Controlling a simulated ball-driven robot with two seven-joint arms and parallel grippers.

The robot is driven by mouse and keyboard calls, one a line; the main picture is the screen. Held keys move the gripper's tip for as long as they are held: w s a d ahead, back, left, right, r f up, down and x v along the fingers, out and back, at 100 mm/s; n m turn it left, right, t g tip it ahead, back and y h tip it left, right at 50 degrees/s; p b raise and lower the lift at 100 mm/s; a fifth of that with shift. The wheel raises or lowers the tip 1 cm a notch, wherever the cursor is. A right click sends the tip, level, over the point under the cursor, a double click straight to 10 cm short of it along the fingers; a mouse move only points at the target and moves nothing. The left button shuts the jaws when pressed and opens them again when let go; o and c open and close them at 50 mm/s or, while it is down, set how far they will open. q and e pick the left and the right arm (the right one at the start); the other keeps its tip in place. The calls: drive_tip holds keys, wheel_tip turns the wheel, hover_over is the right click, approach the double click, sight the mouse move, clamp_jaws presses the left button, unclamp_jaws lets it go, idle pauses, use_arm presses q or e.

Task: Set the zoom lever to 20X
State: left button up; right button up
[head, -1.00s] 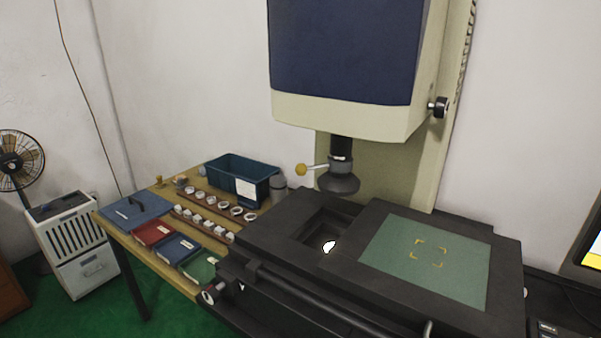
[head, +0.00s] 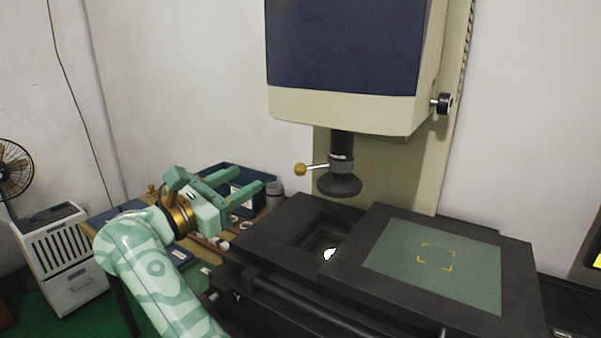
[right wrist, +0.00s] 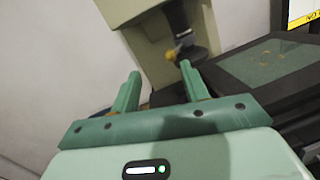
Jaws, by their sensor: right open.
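The zoom lever (head: 314,167) is a thin rod with a yellow ball knob (head: 300,169), sticking out to the left from the collar of the dark lens tube (head: 342,160). The knob also shows in the right wrist view (right wrist: 171,55), just beyond the fingertips. My right gripper (head: 244,180) is open and empty, left of the knob and apart from it, its fingers pointing toward the lens. In the right wrist view its two fingers (right wrist: 160,72) are spread with nothing between them. Scale marks on the lens are too small to read. My left gripper is not in view.
The big blue and cream machine head (head: 345,60) hangs above the lens. The black stage (head: 290,235) with a green plate (head: 440,265) lies below and right. A blue bin (head: 233,172) and a grey container (head: 275,190) stand on the table behind my gripper.

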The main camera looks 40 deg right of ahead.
sight(296, 170)
use_arm(q)
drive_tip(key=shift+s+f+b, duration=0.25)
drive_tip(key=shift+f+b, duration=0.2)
drive_tip(key=shift+b, duration=0.05)
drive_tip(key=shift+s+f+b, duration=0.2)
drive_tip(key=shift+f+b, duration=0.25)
drive_tip(key=shift+b, duration=0.05)
use_arm(e)
drive_tip(key=shift+m+g+y, duration=0.3)
drive_tip(key=shift+m+y, duration=0.3)
drive_tip(key=shift+m, duration=0.3)
drive_tip(key=x, duration=0.5)
drive_tip(key=f+x, duration=0.1)
drive_tip(key=x, duration=0.5)
drive_tip(key=f+x, duration=0.1)
drive_tip(key=x, duration=0.4)
drive_tip(key=shift+s+d+f, duration=0.1)
drive_tip(key=shift+s+d, duration=0.15)
drive_tip(key=shift+d, duration=0.05)
drive_tip(key=shift+c, duration=0.4)
